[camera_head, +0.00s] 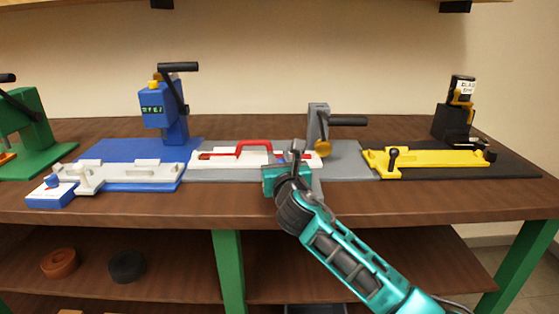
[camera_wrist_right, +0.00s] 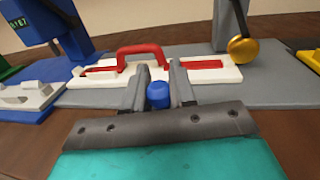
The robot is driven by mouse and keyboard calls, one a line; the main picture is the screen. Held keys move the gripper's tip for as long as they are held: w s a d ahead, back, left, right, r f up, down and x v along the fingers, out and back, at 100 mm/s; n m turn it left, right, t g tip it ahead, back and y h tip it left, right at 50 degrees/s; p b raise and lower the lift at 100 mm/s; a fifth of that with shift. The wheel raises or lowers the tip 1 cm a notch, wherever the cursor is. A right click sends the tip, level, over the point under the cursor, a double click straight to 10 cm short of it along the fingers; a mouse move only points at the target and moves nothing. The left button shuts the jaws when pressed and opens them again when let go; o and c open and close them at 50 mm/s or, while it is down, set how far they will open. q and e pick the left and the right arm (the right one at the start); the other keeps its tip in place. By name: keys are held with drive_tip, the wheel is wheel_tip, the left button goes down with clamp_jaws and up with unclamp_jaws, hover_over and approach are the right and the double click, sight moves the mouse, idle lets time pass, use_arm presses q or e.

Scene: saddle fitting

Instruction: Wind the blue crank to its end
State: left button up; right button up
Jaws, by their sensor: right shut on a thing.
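My right gripper (camera_head: 291,164) reaches in at the front of the grey station in the middle of the bench. In the right wrist view its two fingers (camera_wrist_right: 158,97) are shut on a small round blue knob (camera_wrist_right: 158,94), which looks like the handle of the blue crank. The rest of the crank is hidden behind the fingers and palm. Just behind the knob lies a white fixture (camera_wrist_right: 215,75) with a red handle (camera_wrist_right: 140,54) and a red strip; the white fixture also shows in the head view (camera_head: 222,164). My left gripper is not in view.
A blue press station (camera_head: 160,108) is on the left, a yellow fixture (camera_head: 435,158) on the right.

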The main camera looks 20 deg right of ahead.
clamp_jaws()
